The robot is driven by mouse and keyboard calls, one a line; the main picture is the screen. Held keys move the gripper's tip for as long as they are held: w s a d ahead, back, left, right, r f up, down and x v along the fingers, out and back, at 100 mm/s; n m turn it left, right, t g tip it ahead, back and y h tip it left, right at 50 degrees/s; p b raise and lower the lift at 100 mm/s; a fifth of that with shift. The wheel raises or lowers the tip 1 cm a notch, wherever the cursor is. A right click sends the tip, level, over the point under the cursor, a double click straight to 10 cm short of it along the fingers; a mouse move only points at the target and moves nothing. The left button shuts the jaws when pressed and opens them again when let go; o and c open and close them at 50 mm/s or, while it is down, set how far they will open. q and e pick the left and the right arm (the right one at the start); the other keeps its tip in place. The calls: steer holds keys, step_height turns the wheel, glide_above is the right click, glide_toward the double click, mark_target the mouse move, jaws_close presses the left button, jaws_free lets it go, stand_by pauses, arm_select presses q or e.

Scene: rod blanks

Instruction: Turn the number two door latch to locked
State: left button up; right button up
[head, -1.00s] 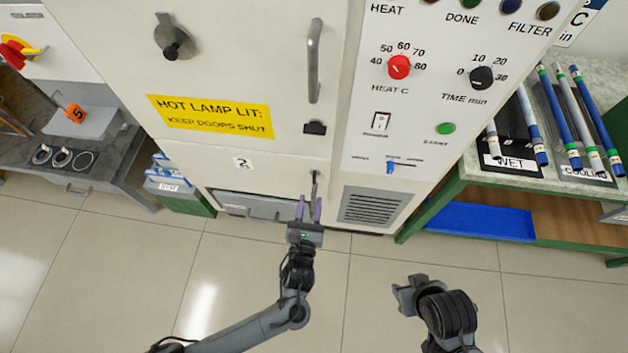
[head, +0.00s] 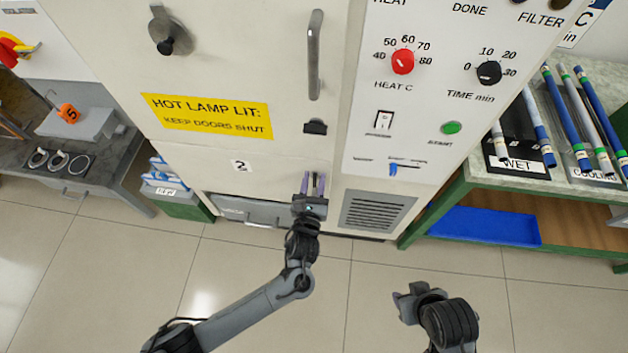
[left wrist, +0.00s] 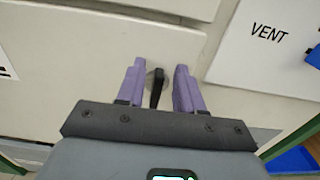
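The number two door (head: 270,183) is the lower cream door of the cabinet, with a "2" label (head: 241,166). Its latch shows in the left wrist view as a small dark upright lever (left wrist: 156,88) near the door's right edge. My left gripper (head: 313,182) is at the latch, its purple fingers apart. In the left wrist view its fingertips (left wrist: 158,72) stand on either side of the lever, with gaps visible on both sides. In the head view the fingers largely hide the latch. My right gripper (head: 405,302) hangs low over the floor, away from the cabinet; its opening is unclear.
The upper door has a long vertical handle (head: 314,55) and a dark catch (head: 315,127) below it. Right of the doors are the control panel (head: 430,110) and a vent grille (head: 375,211). A green-framed bench (head: 450,200) stands at right. The floor in front is clear.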

arm_select(q)
jaws_close()
